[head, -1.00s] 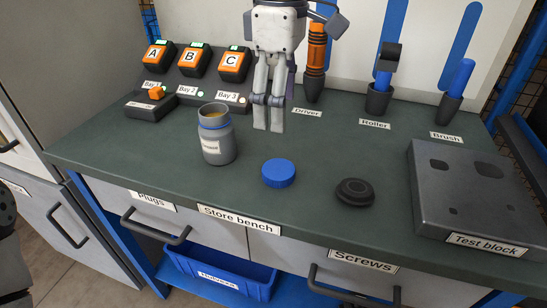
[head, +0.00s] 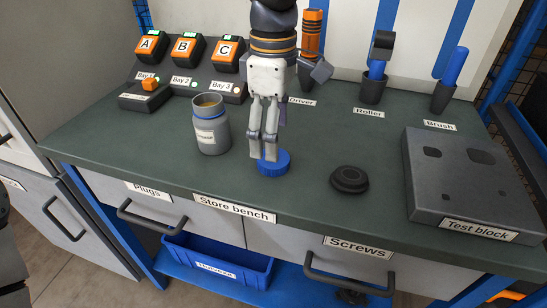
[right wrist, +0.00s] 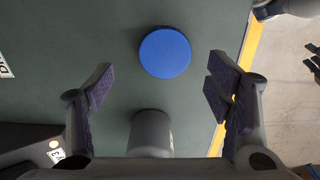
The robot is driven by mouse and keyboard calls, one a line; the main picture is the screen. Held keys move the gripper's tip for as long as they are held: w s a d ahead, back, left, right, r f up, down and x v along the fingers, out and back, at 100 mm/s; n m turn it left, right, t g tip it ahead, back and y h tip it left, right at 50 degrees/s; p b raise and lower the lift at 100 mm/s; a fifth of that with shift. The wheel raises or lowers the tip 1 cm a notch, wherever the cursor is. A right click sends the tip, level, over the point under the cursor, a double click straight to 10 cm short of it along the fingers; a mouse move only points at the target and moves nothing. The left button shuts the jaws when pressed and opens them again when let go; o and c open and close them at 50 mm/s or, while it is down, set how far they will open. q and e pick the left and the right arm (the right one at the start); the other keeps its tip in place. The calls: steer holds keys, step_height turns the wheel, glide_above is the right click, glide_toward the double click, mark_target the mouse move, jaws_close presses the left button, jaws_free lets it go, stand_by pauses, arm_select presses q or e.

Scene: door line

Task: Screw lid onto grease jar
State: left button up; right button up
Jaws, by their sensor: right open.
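The grease jar (head: 211,128) stands upright and open on the green bench, a grey body with a blue neck and a brownish fill at its mouth. The blue lid (head: 273,163) lies flat on the bench to the right of the jar. My right gripper (head: 264,158) points down above the lid and hides part of it in the head view. In the right wrist view the gripper (right wrist: 157,88) is open and empty, with the blue lid (right wrist: 165,52) ahead between the finger lines. The jar (right wrist: 150,132) shows there below the lid. My left gripper is not in view.
A black round cap (head: 349,179) lies right of the lid, and the grey test block (head: 460,175) stands farther right. Driver (head: 312,40), roller (head: 378,65) and brush (head: 450,80) stand at the back. Charger bays (head: 185,50) are back left. The front strip is clear.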

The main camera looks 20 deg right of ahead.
steer(key=f, duration=0.4)
steer(key=shift+s+a+f, duration=0.2)
steer(key=shift+a+f, duration=0.05)
steer(key=shift+f, duration=0.05)
steer(key=shift+c, duration=0.3)
steer(key=c, duration=0.7)
